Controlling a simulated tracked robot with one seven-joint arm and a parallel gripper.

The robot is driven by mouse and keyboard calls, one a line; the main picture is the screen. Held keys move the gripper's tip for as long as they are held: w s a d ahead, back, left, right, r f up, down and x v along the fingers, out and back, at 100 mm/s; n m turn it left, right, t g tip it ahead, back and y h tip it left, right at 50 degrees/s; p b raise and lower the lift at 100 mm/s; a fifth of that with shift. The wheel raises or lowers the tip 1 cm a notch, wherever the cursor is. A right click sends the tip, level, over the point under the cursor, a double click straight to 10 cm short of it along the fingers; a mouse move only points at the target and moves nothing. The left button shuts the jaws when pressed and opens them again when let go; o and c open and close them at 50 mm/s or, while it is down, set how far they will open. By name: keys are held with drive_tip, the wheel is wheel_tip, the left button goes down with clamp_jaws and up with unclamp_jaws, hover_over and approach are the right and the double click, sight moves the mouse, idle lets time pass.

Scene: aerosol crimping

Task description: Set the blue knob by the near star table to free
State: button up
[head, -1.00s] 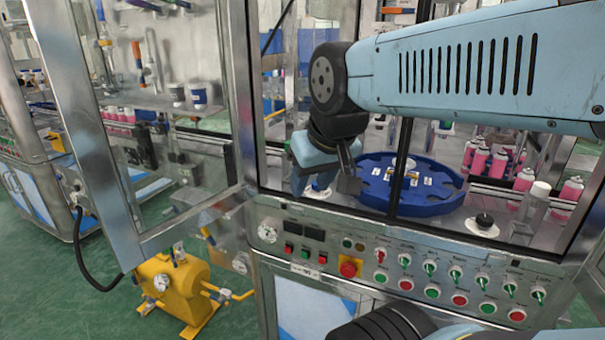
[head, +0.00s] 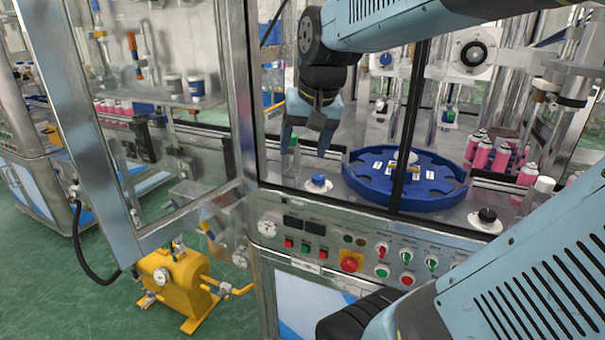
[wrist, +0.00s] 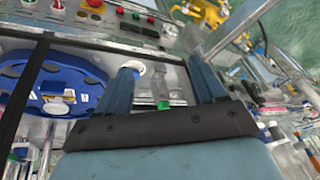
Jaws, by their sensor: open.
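The blue knob (head: 318,183) sits on a white round base on the machine deck, left of the blue star table (head: 432,202). My gripper (head: 305,148) points down above the deck, just above and slightly left of the knob in the head view. It is open and empty. In the wrist view, the two fingers of my gripper (wrist: 165,82) are spread apart. The white knob base (wrist: 140,68) shows beside the left finger there, and that finger hides most of the knob. The star table (wrist: 85,75) lies further left in the wrist view. The knob's setting cannot be read.
A black knob (head: 487,215) stands on the deck right of the star table. A dark frame post (head: 408,130) crosses in front of the table. Pink cans (head: 482,152) stand behind it. A control panel (head: 350,250) runs below the deck. An open glass door (head: 150,130) stands at left.

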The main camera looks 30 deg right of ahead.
drive_tip(key=w+d+m+g, duration=0.2)
drive_tip(key=w+d+m, duration=0.35)
drive_tip(key=w, duration=0.35)
drive_tip(key=m+g, duration=0.2)
drive_tip(key=m, duration=0.3)
approach(318, 177)
wheel_tip(318, 177, down, 9)
drive_tip(key=shift+w+a+r, duration=0.1)
drive_tip(key=shift+r, duration=0.05)
drive_tip(key=shift+c, duration=0.5)
